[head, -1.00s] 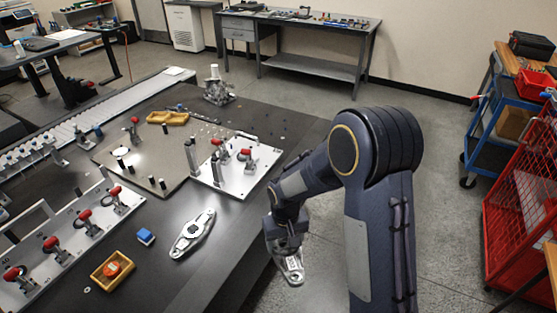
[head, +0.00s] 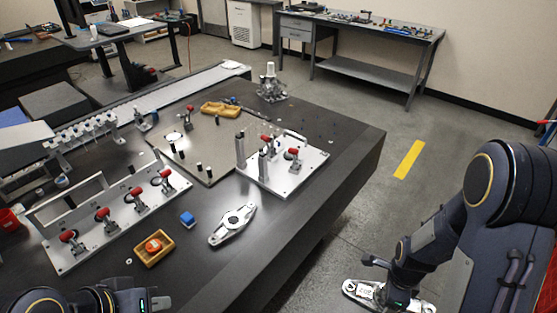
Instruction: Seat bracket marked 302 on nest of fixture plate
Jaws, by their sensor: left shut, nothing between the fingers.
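A silver bracket (head: 372,293) with a white label is held low beyond the table's front right edge; the number on the label is too small to read surely. My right gripper (head: 388,296) is shut on it. A second silver bracket (head: 233,224) with a round centre hole lies flat on the dark table, apart from both grippers. A pale fixture plate (head: 302,183) with red-handled clamps and upright posts stands on the table behind it; I cannot make out which part is the nest. My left gripper (head: 160,303) is shut and empty at the bottom left.
A grey plate (head: 215,173) with pegs adjoins the fixture plate. The dark table (head: 290,235) is bare at its front right.

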